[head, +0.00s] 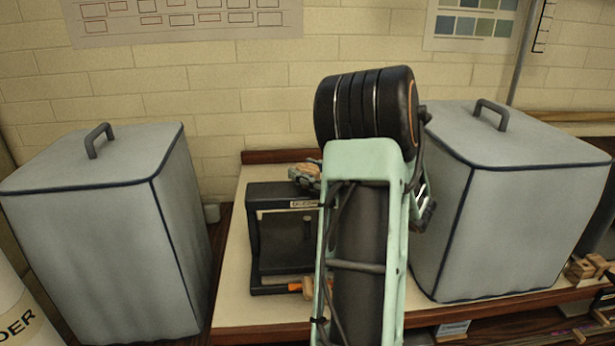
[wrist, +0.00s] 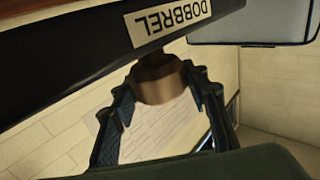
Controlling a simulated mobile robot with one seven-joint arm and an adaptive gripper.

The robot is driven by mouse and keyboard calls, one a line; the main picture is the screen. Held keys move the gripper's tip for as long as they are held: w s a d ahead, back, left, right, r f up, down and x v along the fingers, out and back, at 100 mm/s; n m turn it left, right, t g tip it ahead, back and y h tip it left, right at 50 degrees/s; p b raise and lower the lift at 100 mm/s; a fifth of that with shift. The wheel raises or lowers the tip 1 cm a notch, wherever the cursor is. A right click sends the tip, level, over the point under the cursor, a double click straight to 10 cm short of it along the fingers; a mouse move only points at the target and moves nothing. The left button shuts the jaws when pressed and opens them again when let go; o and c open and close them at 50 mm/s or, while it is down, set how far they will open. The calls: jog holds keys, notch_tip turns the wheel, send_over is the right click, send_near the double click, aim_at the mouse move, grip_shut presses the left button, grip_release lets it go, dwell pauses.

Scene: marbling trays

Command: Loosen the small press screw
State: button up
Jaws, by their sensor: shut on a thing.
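The small press is a black frame (head: 252,240) on the pale bench top, partly hidden behind my arm in the head view. Its upright screw (head: 308,228) shows inside the frame. In the wrist view the press's dark beam (wrist: 75,75) carries a plate reading DOBBREL, upside down. A brown round screw knob (wrist: 158,80) sits against the beam. My gripper (wrist: 160,85) is shut on this knob, one dark finger on each side. In the head view my gripper (head: 305,172) is at the top of the press, partly hidden by my arm.
Large grey covered boxes with handles stand left (head: 100,230) and right (head: 510,210) of the press. A small orange-handled item (head: 298,287) lies at the press's base. A brick wall is close behind. Some bare bench top (head: 235,280) shows left of the press.

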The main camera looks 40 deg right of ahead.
aim_at(307, 167)
jog(key=shift+r+n+g+y, duration=0.1)
jog(key=shift+n+g+y, duration=0.4)
jog(key=shift+n+y, duration=0.75)
jog(key=shift+r+y, duration=0.1)
jog(key=shift+y, duration=0.25)
jog(key=o, duration=1.2)
notch_tip(307, 167, up, 10)
jog(key=shift+f, duration=0.1)
jog(key=shift+w, duration=0.1)
